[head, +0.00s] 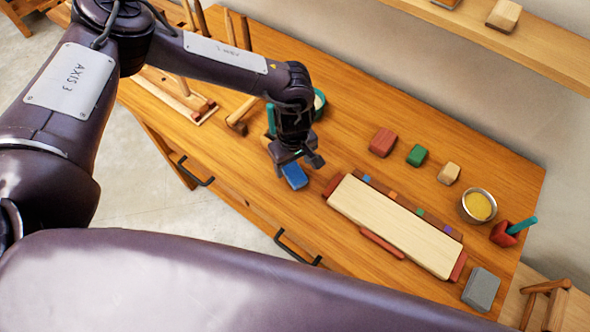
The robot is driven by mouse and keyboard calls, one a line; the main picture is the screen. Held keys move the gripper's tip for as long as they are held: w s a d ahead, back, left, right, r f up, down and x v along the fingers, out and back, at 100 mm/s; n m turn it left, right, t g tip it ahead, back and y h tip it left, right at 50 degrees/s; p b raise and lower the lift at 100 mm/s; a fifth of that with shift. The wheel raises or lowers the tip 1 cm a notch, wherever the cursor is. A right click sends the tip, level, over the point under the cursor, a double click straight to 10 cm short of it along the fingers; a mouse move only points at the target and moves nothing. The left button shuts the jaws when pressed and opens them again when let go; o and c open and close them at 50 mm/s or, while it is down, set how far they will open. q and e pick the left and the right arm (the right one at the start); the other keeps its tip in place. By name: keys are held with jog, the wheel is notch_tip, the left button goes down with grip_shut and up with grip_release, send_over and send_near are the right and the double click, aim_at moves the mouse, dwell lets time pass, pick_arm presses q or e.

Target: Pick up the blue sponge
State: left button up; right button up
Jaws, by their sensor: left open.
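The blue sponge (294,175) lies on the wooden workbench (350,110), left of the pale wooden board. My left gripper (298,162) is right above it, pointing down, and covers part of the sponge's far side. The gripper is open. I cannot tell whether its fingers reach around the sponge or touch it. My right gripper is not in view.
A long pale board (390,225) with red end blocks lies right of the sponge. Red (383,142), green (417,155) and tan (449,173) blocks, a yellow-filled bowl (478,206) and a grey block (481,289) stand further right. Wooden tools stand behind my left arm.

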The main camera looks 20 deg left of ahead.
pick_arm(q)
jog(key=shift+a+f+p, duration=0.1)
jog(key=shift+f+p, duration=0.2)
jog(key=shift+f, duration=1.15)
jog(key=c, duration=1)
jog(key=shift+r, duration=0.1)
